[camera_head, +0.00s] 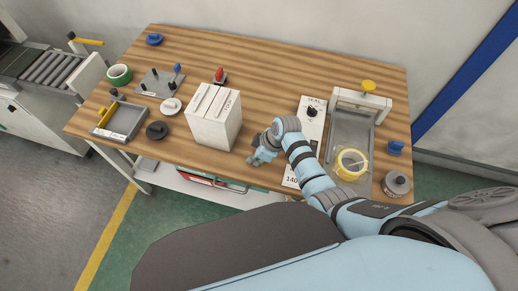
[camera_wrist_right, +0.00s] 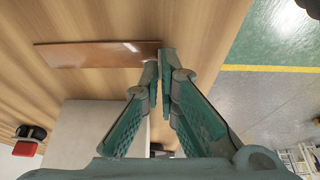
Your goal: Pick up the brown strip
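The brown strip (camera_wrist_right: 95,54) shows in the right wrist view as a flat, glossy reddish-brown bar against the wood table. Its right end lies at the fingertips of my right gripper (camera_wrist_right: 160,62). The fingers are close together with only a thin gap, and I see no clear grip on the strip. In the head view my right gripper (camera_head: 260,156) is at the table's front edge, just right of the white box (camera_head: 213,120). I cannot make out the strip in the head view. My left gripper is not in view.
The wooden table (camera_head: 285,65) has clear room at the back middle. A white panel (camera_head: 310,122) and a grey tray (camera_head: 349,130) with a yellow ring (camera_head: 350,165) are on the right. A black disc (camera_head: 157,131) and green tape roll (camera_head: 119,75) are on the left.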

